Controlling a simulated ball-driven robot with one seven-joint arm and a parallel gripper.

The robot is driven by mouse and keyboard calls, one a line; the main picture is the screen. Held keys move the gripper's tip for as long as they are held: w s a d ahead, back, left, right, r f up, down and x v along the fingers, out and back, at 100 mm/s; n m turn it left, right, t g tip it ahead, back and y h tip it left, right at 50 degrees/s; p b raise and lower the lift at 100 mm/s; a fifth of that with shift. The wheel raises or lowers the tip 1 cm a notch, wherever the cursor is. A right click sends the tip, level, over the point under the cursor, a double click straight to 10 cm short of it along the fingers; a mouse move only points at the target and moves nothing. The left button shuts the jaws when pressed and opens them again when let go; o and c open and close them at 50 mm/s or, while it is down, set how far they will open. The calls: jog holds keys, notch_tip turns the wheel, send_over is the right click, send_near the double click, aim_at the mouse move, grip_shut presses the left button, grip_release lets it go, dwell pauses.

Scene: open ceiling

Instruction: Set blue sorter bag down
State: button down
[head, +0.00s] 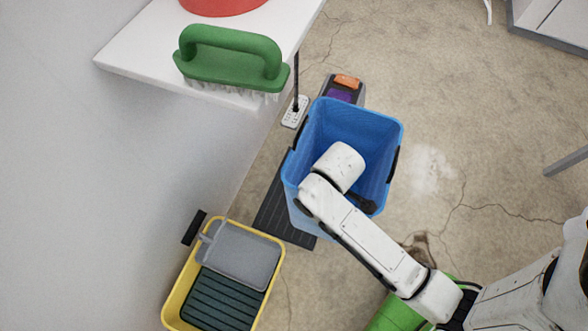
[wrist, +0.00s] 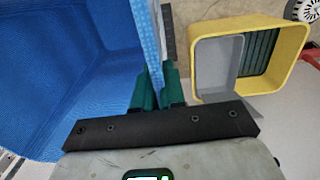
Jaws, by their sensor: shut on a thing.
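The blue sorter bag (head: 374,125) is a tall, open-topped blue container with dark side handles, in the middle of the head view. It stands upright or nearly so, over a dark ribbed platform (head: 283,215). I cannot tell whether its base touches that. In the wrist view the inside of the bag (wrist: 60,75) fills the left. My gripper (wrist: 158,84) is shut on the bag's thin wall, with a green finger on each side of it. In the head view my arm reaches over the bag and hides the gripper.
A yellow bin (head: 177,291) holding a grey tray (head: 240,255) and a dark green ribbed piece (head: 222,300) stands at lower left. A white shelf (head: 130,58) with a green brush (head: 230,58) juts from the wall.

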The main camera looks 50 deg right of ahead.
jog(key=w+f+b, duration=0.1)
jog(key=w, duration=0.2)
jog(key=w+a+f, duration=0.1)
jog(key=w+f, duration=0.1)
jog(key=w, duration=0.1)
jog(key=w+f+b, duration=0.1)
jog(key=w, duration=0.2)
jog(key=shift+w+a+f+b, duration=0.15)
jog(key=shift+w+a+b, duration=0.05)
jog(key=shift+a+b, duration=0.2)
jog(key=shift+w+a+f+b, duration=0.15)
jog(key=shift+w+f+b, duration=0.5)
jog(key=shift+f, duration=0.8)
jog(key=shift+w+a+f+b, duration=0.15)
jog(key=shift+w+f+b, duration=0.25)
jog(key=shift+w+f, duration=0.7)
jog(key=shift+w+a+f+b, duration=0.15)
jog(key=shift+w+f+b, duration=0.35)
jog(key=shift+f, duration=1.25)
jog(key=shift+s, duration=0.1)
jog(key=shift+f, duration=0.15)
jog(key=c, duration=1.2)
grip_release()
